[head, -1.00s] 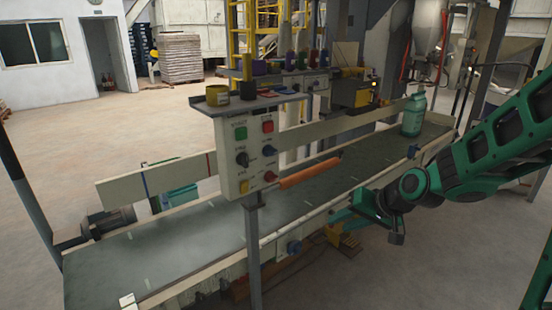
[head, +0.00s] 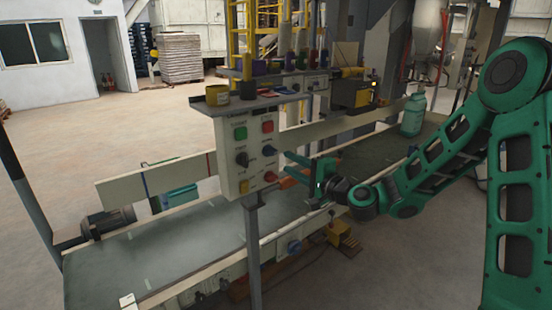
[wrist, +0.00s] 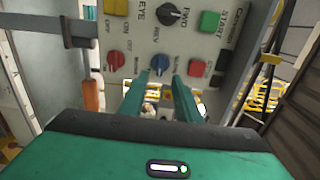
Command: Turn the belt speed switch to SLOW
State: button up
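The light control panel (head: 233,168) stands over the belt. It carries a blue rotary knob (head: 269,150), also in the wrist view (wrist: 160,63), and a black rotary knob (head: 241,159), labelled FWD in the wrist view (wrist: 172,14). I cannot read which knob is marked for belt speed. My gripper (head: 289,165) is right of the panel, fingers toward it. In the wrist view its two green fingers (wrist: 158,80) are apart and empty, their tips close to the blue knob, one on either side. I cannot tell whether they touch it.
A green START button (wrist: 209,20), a red button (wrist: 196,67) and a red knob (wrist: 115,60) sit close around. An orange roller (wrist: 91,96) is beside the panel. A shelf (head: 255,100) with cups tops it. A teal bottle (head: 412,115) stands on the belt (head: 165,250).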

aim_at(273, 154)
jog(key=x, duration=0.7)
jog(key=shift+w+a, duration=0.25)
jog(key=shift+w, duration=0.1)
grip_shut()
